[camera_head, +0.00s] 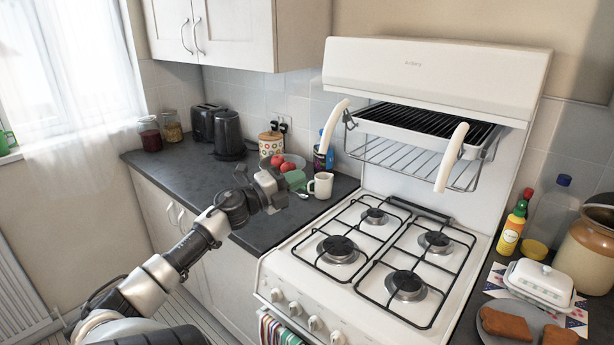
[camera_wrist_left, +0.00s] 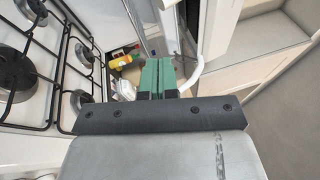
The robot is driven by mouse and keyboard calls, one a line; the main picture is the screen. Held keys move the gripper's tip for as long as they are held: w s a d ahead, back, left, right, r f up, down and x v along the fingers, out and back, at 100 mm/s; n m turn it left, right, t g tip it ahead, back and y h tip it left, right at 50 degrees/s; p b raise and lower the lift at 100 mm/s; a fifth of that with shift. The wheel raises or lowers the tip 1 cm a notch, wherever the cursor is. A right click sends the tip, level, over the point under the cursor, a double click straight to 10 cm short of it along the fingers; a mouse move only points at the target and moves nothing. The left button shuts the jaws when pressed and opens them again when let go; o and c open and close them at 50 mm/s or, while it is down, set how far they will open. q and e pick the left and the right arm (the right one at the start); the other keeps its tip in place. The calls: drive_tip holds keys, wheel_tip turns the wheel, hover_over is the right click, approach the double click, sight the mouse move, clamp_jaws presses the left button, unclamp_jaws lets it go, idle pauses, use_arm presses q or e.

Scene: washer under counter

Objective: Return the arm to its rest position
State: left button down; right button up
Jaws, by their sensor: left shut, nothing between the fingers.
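My left arm (camera_head: 170,265) reaches in from the lower left and stretches over the dark counter. My left gripper (camera_head: 297,181), with green fingers, is in front of the white mug and the plate of red fruit in the head view; I cannot tell whether it touches them. In the left wrist view the two green fingers (camera_wrist_left: 158,76) are together with nothing between them. My right gripper is not in view.
A white mug (camera_head: 321,186) and red fruit (camera_head: 279,161) are near the gripper. A gas cooker (camera_head: 275,259) with a raised grill (camera_head: 420,127) stands to the right. A kettle (camera_head: 229,136) and jars (camera_head: 150,136) stand farther back. The counter (camera_head: 190,178) left of the gripper is clear.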

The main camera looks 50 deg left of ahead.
use_arm(q)
drive_tip(key=shift+s, duration=2.9)
drive_tip(key=s+d+f+n+g+y, duration=0.2)
drive_tip(key=d+f+n+g+y, duration=0.2)
drive_tip(key=d+f+n, duration=0.65)
drive_tip(key=s+d+f+n+g+y, duration=0.2)
drive_tip(key=d+f+n+g+y, duration=0.35)
drive_tip(key=f, duration=0.75)
drive_tip(key=s+d+f+n+g+h, duration=0.15)
drive_tip(key=s+d+g+h, duration=0.35)
drive_tip(key=d, duration=0.7)
drive_tip(key=s+d+f+n+g+h, duration=0.15)
drive_tip(key=s+d+h, duration=0.35)
drive_tip(key=d, duration=0.7)
wheel_tip(320, 180, down, 28)
drive_tip(key=s+g+y, duration=0.2)
drive_tip(key=s, duration=0.1)
drive_tip(key=s+a+f+g, duration=0.1)
drive_tip(key=s+a+f, duration=0.2)
drive_tip(key=s+f, duration=1.2)
drive_tip(key=shift+a+m+b, duration=0.2)
drive_tip(key=shift+m+b, duration=0.1)
drive_tip(key=shift+b, duration=0.1)
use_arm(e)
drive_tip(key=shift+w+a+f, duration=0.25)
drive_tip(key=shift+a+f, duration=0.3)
